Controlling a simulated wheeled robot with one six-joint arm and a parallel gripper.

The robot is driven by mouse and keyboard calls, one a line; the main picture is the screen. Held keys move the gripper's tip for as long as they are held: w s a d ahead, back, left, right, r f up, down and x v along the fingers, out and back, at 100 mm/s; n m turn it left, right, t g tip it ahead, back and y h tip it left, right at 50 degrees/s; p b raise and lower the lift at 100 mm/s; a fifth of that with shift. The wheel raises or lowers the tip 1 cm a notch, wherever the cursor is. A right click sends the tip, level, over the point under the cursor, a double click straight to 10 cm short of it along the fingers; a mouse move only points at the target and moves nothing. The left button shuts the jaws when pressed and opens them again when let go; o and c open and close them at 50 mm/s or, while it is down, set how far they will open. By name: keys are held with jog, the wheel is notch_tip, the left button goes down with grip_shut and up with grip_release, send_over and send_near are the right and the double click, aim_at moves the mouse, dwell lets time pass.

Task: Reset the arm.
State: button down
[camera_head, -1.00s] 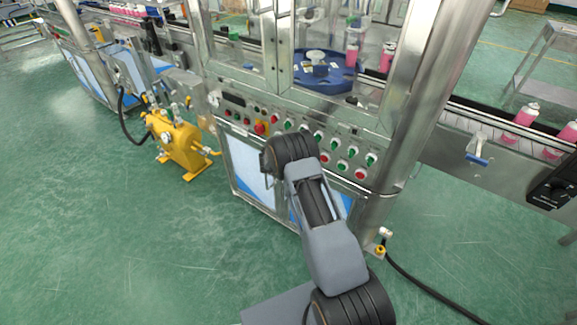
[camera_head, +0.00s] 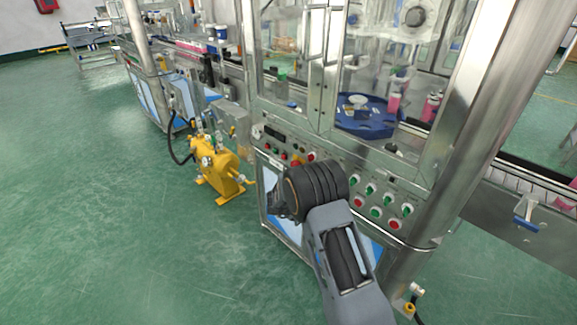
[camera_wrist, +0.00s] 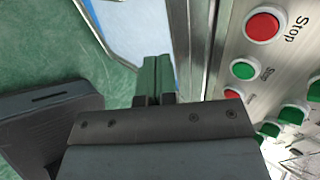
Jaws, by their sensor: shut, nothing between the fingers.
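My gripper (camera_wrist: 157,82) shows in the wrist view with its two narrow fingers closed together and nothing between them. It is close to the front of the machine, beside a metal panel (camera_wrist: 225,75) with red and green buttons, one labelled Stop. In the head view my arm rises from the bottom and bends in front of the button panel (camera_head: 425,190). The fingers are hidden there behind the dark wrist joint.
The machine's glass doors (camera_head: 290,60) enclose a blue round table (camera_head: 367,128) with pink cans nearby. A yellow pump (camera_head: 220,172) stands on the floor to the left. A conveyor (camera_head: 510,178) runs right. Green floor (camera_head: 110,230) is clear at left.

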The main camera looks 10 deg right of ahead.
jog(key=a+n+t+y, duration=0.2)
jog(key=a+n+y, duration=0.5)
jog(key=a+n, duration=0.4)
jog(key=s+a+r+n+g+y+p, duration=0.1)
jog(key=s+a+r+n+y+p, duration=0.1)
jog(key=s+r+n+y, duration=0.35)
jog(key=s+d+r+n+g+h+p, duration=0.1)
jog(key=s+d+r+n+h+p, duration=0.1)
jog(key=s+d+r+n, duration=0.2)
jog(key=s+d+r+n+g+h+p, duration=0.1)
jog(key=s+d+r+n, duration=0.3)
jog(key=s+r+n, duration=0.5)
jog(key=s+r+h+p, duration=0.1)
jog(key=s+r, duration=0.8)
jog(key=s, duration=0.2)
jog(key=shift+d+r+n, duration=0.15)
jog(key=shift+r+n, duration=0.05)
jog(key=shift+n, duration=0.15)
jog(key=shift+h, duration=0.25)
